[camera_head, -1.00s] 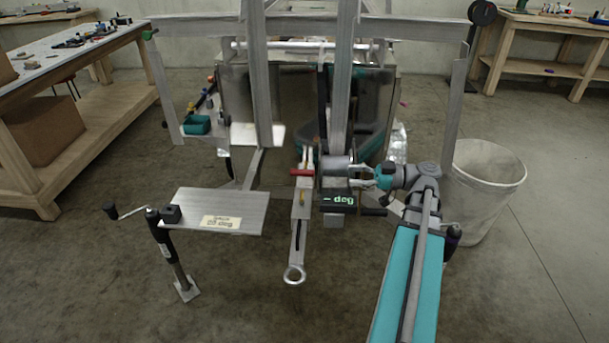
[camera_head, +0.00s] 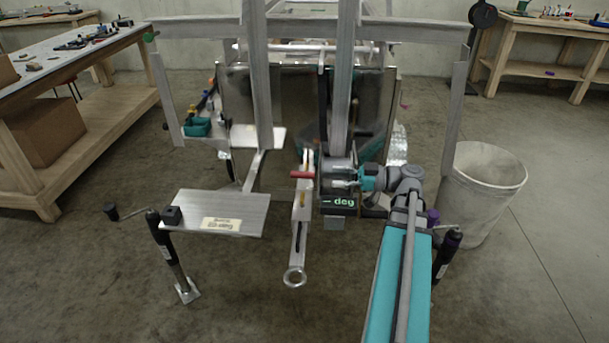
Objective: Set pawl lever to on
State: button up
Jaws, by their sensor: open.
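My gripper (camera_head: 343,177) reaches in from the right and points left. Its two grey fingers are apart with nothing seen between them. The fingertips are in front of the grey winch (camera_head: 333,166) on the trailer's tongue, just above a dark box with a green "deg" display (camera_head: 338,202). I cannot make out the pawl lever at this size; it may be hidden by the fingers or the winch. I cannot tell whether the fingers touch the winch.
A red handle (camera_head: 302,174) on the drawbar is close to the left of the fingertips. An upright trailer post (camera_head: 341,90) rises behind them. A metal plate (camera_head: 196,211) and jack (camera_head: 170,255) stand left. A white bin (camera_head: 482,195) stands right.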

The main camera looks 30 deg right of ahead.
aim_at(314, 174)
jog(key=shift+x, duration=4.5)
grip_shut()
jog(key=shift+a, duration=0.15)
jog(key=shift+w, duration=0.15)
